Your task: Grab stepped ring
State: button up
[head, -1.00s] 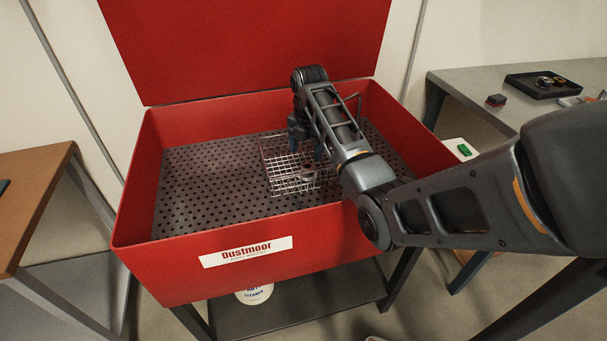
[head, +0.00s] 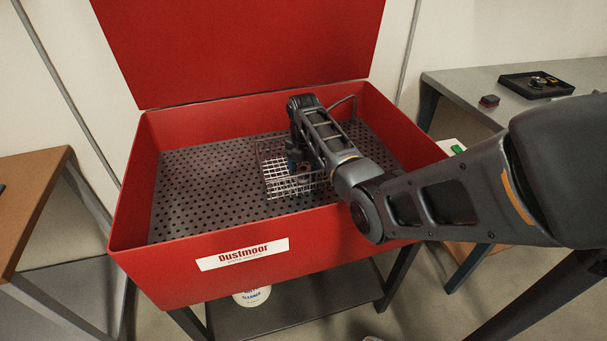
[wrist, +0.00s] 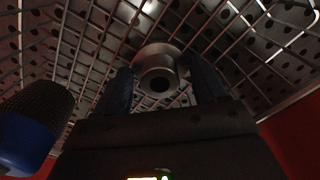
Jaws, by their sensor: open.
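The stepped ring (wrist: 152,66) is a grey metal part with a wide collar, a narrower step and a dark hole. It sits in a wire basket (head: 276,187), whose mesh also fills the wrist view (wrist: 90,40). My gripper (wrist: 161,70) is open, with one dark finger on either side of the ring. I cannot tell whether the fingers touch it. In the head view my gripper (head: 294,160) reaches down into the basket, and the arm and fingers largely hide the ring there.
The basket stands on the perforated floor (head: 200,185) of a red Dustmoor washer (head: 150,265) with raised walls and an open lid (head: 240,45). A blue-and-black rounded thing (wrist: 30,130) is close at left in the wrist view. The washer floor left of the basket is clear.

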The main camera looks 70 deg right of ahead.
jog(key=shift+r, duration=0.1)
jog(key=c, duration=1)
